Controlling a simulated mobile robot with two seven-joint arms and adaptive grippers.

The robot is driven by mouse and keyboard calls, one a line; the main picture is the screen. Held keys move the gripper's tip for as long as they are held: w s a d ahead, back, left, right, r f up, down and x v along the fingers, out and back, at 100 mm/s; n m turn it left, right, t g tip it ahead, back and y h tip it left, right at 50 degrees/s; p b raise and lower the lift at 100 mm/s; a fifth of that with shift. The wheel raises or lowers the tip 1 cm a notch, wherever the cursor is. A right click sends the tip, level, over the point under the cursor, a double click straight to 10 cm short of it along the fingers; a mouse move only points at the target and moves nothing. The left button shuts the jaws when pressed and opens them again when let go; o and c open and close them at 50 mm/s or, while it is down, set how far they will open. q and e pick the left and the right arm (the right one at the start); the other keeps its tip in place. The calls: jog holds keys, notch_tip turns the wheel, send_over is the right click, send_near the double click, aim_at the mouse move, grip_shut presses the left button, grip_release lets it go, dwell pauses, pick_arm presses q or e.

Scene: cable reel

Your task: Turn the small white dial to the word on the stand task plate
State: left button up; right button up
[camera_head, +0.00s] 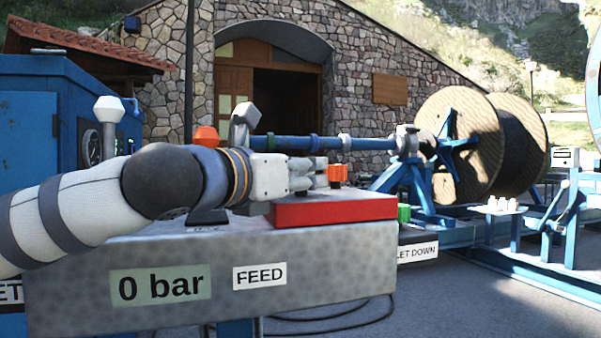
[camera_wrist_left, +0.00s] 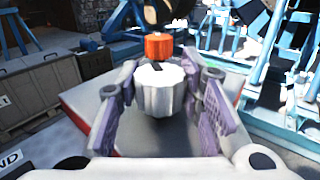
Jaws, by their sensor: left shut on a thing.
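A small white dial (camera_wrist_left: 160,92) with fluted sides and a dark mark on its top edge stands between my left fingers in the left wrist view. My left gripper (camera_head: 316,172) comes in from the left, low over the red plate (camera_head: 335,210) on the grey control box. It also shows in the wrist view (camera_wrist_left: 160,80), with a finger on each side of the dial, shut on it. In the head view the fingers hide the dial. The box front bears a "FEED" label (camera_head: 260,275) and a "0 bar" readout (camera_head: 160,285). My right gripper is out of view.
An orange knob (camera_head: 337,174) stands just beyond the dial; it also shows in the wrist view (camera_wrist_left: 158,46). A green knob (camera_head: 404,213) sits above a "LET DOWN" label (camera_head: 416,252). A blue cabinet (camera_head: 40,125) stands left, and large cable reels (camera_head: 458,145) stand behind right.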

pick_arm(q)
jog(key=n+t+y, duration=0.1)
jog(key=n+y, duration=0.1)
jog(key=y, duration=0.1)
jog(key=n+t+y, duration=0.1)
jog(key=n+y, duration=0.1)
jog(key=y, duration=0.1)
jog(key=shift+d+t, duration=0.1)
jog(key=shift+t, duration=0.2)
jog(key=shift+n+y, duration=1.4)
jog(key=shift+y, duration=0.6)
jog(key=o, duration=1.2)
jog(key=s, duration=1.2)
